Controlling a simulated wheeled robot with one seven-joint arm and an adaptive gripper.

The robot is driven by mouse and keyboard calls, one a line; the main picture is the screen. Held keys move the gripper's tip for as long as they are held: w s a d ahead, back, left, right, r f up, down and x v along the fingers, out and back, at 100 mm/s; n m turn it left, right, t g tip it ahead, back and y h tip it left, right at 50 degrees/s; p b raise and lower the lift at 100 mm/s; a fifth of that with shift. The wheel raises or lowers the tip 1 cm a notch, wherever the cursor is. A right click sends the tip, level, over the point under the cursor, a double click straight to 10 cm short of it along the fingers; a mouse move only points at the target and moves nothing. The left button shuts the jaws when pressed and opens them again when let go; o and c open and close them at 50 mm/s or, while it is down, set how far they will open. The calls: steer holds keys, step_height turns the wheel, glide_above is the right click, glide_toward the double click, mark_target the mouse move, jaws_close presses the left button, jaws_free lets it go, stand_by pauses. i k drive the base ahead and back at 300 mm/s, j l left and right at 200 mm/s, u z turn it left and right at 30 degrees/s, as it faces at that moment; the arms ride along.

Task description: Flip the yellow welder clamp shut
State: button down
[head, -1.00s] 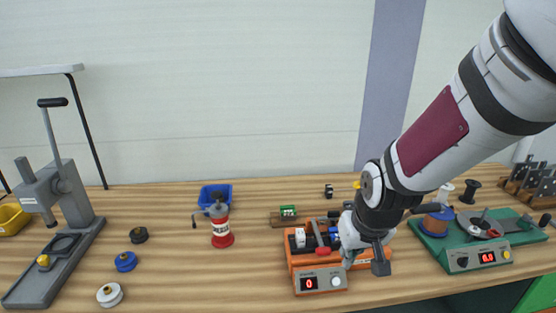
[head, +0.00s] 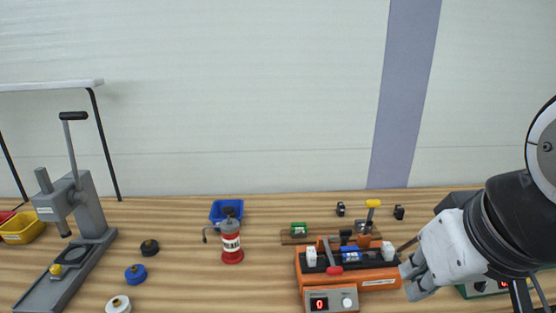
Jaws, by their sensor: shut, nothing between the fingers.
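The orange welder (head: 376,278) stands on the wooden bench, its display reading 0. The yellow welder clamp (head: 373,204) stands upright at the back right of the welder, its yellow handle on top, so it looks open. A red-handled lever (head: 334,270) lies low on the welder's left, and a blue block (head: 350,255) sits in the middle. My gripper (head: 410,282) is shut and empty at the welder's right end, below and to the right of the yellow handle. Whether it touches the welder I cannot tell.
A green machine (head: 478,290) is mostly hidden behind my arm on the right. A small rack with a green block (head: 298,228) lies behind the welder. A red canister (head: 231,245) and blue bin (head: 226,211) stand left. A grey press (head: 80,215) is far left.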

mark_target(372, 203)
steer(key=i+j+z, duration=0.15)
steer(key=i+z, duration=0.25)
steer(key=i, duration=0.7)
